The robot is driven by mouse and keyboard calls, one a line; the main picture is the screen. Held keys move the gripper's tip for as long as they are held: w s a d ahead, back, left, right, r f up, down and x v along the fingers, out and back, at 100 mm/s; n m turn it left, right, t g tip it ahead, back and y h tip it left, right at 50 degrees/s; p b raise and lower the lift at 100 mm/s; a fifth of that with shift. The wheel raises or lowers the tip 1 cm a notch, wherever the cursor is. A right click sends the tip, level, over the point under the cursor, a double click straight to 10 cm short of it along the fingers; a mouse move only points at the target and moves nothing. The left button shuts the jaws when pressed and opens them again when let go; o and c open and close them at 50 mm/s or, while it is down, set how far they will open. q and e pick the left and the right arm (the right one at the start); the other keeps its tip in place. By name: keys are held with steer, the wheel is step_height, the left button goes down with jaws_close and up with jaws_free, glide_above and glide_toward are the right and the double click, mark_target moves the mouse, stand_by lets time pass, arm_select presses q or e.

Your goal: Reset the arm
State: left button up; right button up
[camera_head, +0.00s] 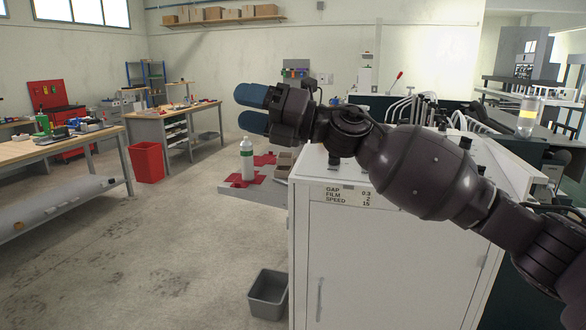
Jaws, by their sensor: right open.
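My right arm comes in from the right edge and reaches up and left across the view. My right gripper (252,108) is at its end, with two blue fingers pointing left. My left gripper is not in view.
A grey bin (268,294) stands on the floor below. A red bin (146,161) and workbenches (68,145) are at left. The floor between is clear.

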steer(key=d+f+m+t+h, duration=0.45)
steer(key=d+f+m, duration=0.25)
steer(key=f+m, duration=0.35)
steer(key=d+f+m+t+h, duration=0.4)
steer(key=d+f+m+t, duration=0.25)
steer(key=f+m, duration=0.45)
steer(key=d+f+m+t+h, duration=0.5)
steer(key=d+f+m, duration=0.2)
steer(key=f+m, duration=0.4)
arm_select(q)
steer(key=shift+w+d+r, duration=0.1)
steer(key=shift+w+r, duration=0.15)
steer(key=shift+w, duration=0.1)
arm_select(e)
steer(key=s+d+f+m+g+h, duration=0.2)
steer(key=s+d+f+m, duration=0.1)
steer(key=s+f, duration=0.6)
steer(key=s+d+f+m+g+h, duration=0.2)
steer(key=s+d+f, duration=0.4)
steer(key=s+f, duration=0.3)
steer(key=s+d+f+m+g+h, duration=0.2)
steer(key=s+d+f+m, duration=0.2)
steer(key=s+f, duration=0.5)
steer(key=shift+s+d+f+g+h, duration=0.25)
steer(key=shift+s+d+g+h, duration=0.1)
steer(key=shift+s+d, duration=0.4)
